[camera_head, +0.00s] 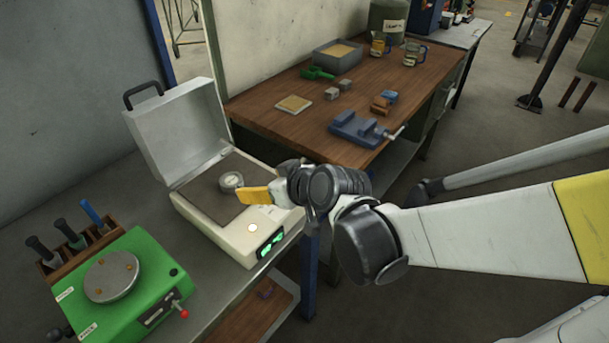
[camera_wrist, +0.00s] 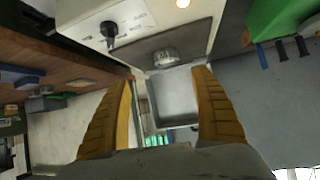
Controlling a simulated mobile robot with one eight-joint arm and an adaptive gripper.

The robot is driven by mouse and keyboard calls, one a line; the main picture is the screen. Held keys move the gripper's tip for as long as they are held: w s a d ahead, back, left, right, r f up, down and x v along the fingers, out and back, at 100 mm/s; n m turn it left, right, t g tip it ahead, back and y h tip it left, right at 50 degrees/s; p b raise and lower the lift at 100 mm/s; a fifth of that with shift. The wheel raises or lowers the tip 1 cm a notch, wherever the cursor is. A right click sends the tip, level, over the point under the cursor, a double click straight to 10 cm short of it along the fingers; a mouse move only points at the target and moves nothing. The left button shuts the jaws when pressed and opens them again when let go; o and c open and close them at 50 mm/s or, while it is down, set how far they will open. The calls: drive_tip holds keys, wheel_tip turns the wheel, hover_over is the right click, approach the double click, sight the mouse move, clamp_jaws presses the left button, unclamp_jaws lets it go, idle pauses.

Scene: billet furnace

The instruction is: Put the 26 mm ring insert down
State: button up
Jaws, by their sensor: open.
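A small grey round piece, which looks like the ring insert (camera_head: 231,180), rests on the dark flat pad of a white instrument (camera_head: 247,240) with its lid open. It also shows in the wrist view (camera_wrist: 166,57), with markings on its face. My gripper (camera_head: 243,194) has yellow fingers and is just to the right of the piece in the head view. In the wrist view the fingertips (camera_wrist: 166,75) are wide apart with nothing between them, and the piece lies just beyond the gap. I cannot tell whether a finger touches it.
The raised grey lid (camera_head: 181,125) stands behind the pad. A green device (camera_head: 128,285) with a round metal plate is at the left, beside a wooden rack (camera_head: 75,245) of tools. A wooden bench (camera_head: 290,125) behind holds a blue vise (camera_head: 357,130) and containers.

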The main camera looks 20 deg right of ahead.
drive_tip(key=s+d+r+m+g+h, duration=0.3)
drive_tip(key=s+d, duration=0.8)
drive_tip(key=s, duration=0.4)
drive_tip(key=shift+m+h, duration=0.8)
drive_tip(key=shift+h, duration=0.1)
drive_tip(key=shift+s, duration=0.1)
